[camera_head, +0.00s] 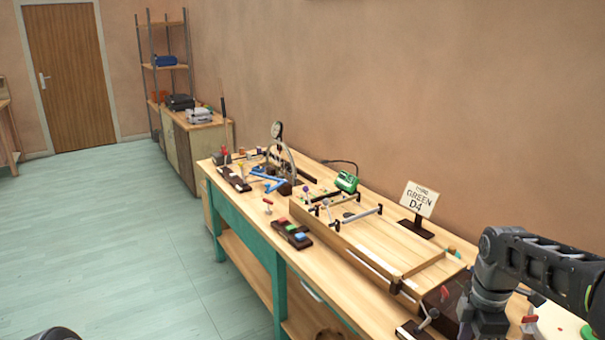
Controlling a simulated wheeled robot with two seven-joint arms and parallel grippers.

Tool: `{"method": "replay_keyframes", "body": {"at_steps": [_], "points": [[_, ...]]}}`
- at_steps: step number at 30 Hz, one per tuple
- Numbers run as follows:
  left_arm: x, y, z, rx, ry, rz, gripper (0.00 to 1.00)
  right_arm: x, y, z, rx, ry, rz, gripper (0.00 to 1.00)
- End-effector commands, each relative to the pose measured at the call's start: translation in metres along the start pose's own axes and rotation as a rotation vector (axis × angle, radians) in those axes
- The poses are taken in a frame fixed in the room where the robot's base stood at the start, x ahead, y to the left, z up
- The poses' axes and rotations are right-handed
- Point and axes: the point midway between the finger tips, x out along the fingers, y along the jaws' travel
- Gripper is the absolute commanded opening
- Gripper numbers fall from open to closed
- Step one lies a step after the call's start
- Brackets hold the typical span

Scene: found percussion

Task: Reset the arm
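My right arm comes in at the right edge of the head view, over the near right end of the long wooden workbench (352,296). Its dark wrist points down, and its gripper fingers are cut off by the bottom edge of the picture. A small dark rounded part, apparently of my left arm, shows at the bottom left edge. My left gripper does not show. A white sign reading "GREEN D4" (420,200) stands on a dark base at the back of the bench.
A cabinet (205,150) and shelf rack (164,66) stand behind. Open floor (110,250) lies left, with a wooden door (68,75) beyond.

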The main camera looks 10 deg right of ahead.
Motion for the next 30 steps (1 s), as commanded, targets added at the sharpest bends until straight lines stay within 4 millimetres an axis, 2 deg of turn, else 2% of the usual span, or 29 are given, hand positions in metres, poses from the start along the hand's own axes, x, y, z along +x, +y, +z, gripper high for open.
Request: {"method": "replay_keyframes", "body": {"at_steps": [2,8,12,17,20,23,24,26,27,29,30], "points": [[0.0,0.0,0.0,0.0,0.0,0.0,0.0,0.0,0.002,0.0,0.04,0.001,0.007,0.55],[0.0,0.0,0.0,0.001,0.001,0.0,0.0,0.0,0.025,-0.005,0.186,0.028,0.101,0.55],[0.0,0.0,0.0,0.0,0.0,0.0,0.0,0.005,0.043,-0.016,0.32,0.079,0.18,0.55],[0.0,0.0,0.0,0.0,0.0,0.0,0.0,0.03,0.063,-0.042,0.513,0.179,0.253,0.55],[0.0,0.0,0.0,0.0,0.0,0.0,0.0,0.058,0.07,-0.069,0.657,0.262,0.27,0.55],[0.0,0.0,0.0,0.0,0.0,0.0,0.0,0.102,0.068,-0.106,0.833,0.361,0.251,0.55],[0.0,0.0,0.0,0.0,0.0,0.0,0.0,0.124,0.062,-0.123,0.916,0.402,0.229,0.55],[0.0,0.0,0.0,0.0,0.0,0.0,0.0,0.16,0.047,-0.15,1.048,0.459,0.185,0.55],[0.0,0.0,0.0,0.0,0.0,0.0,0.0,0.185,0.032,-0.168,1.138,0.488,0.147,0.55],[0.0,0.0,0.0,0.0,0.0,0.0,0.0,0.22,0.003,-0.191,1.26,0.514,0.086,0.55],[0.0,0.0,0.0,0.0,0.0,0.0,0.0,0.241,-0.019,-0.204,1.333,0.521,0.044,0.55]]}}
